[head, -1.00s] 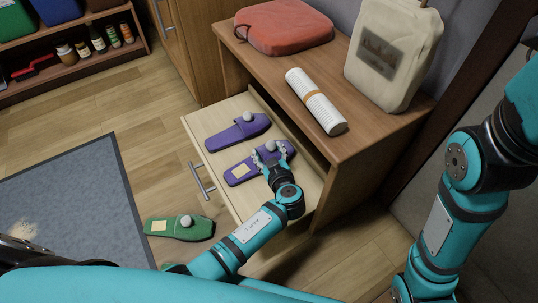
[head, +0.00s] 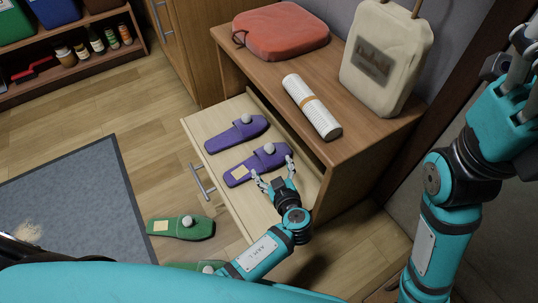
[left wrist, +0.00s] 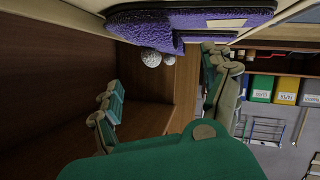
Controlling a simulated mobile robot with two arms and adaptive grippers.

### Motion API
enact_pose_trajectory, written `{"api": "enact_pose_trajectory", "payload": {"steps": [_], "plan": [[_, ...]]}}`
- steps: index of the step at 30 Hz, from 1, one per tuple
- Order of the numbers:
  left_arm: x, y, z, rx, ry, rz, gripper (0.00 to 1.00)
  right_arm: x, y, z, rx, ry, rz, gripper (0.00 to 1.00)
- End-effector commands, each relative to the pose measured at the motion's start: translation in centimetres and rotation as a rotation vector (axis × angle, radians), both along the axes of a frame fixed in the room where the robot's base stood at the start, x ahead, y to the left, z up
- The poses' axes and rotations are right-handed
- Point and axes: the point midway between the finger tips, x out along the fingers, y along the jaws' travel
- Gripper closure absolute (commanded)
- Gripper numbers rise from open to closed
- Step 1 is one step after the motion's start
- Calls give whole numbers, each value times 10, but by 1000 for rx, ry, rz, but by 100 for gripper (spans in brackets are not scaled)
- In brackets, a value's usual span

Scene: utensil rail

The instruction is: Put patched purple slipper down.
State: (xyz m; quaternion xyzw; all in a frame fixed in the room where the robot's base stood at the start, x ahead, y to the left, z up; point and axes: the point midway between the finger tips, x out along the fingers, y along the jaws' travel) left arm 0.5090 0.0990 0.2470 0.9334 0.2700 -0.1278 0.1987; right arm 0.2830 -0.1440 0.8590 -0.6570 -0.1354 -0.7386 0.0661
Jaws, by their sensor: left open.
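The patched purple slipper (head: 243,172), with a beige patch and a pale ball on it, lies in the open drawer (head: 212,124). A second purple slipper (head: 233,136) lies beside it, farther from my arm. My left gripper (head: 273,171) is open and empty, with its fingers just in front of the patched slipper, apart from it. In the left wrist view, purple fuzzy slipper (left wrist: 190,20) and a pale patch show at the top, beyond the open fingers. My right gripper (head: 515,75) is at the upper right, partly cut off; its jaws are unclear.
The cabinet top (head: 352,148) holds a red cushion (head: 288,32), a rolled paper (head: 312,107) and a cream bag (head: 388,55). A green slipper (head: 180,228) lies on the floor beside the grey mat (head: 75,205). Another green slipper is partly hidden by my arm.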

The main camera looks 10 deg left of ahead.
Motion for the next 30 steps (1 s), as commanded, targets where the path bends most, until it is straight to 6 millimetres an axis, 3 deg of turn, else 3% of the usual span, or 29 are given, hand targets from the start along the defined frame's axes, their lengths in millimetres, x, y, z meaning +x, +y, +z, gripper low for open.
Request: {"api": "enact_pose_trajectory", "payload": {"steps": [3, 10, 26, 30], "plan": [[-19, -11, 11, -2, 2, -1, 18, 5, -1, -1, 2, 29, 2, 48], [-36, -20, 16, 0, 0, -1, 18, 7, -1, -6, 4, 50, 4, 48], [-37, -21, 16, 0, -1, -2, 18, 7, -1, -7, 3, 51, 3, 48], [-28, -23, 22, -11, 9, -42, 18, 10, -1, -8, 1, 64, 1, 48]]}}
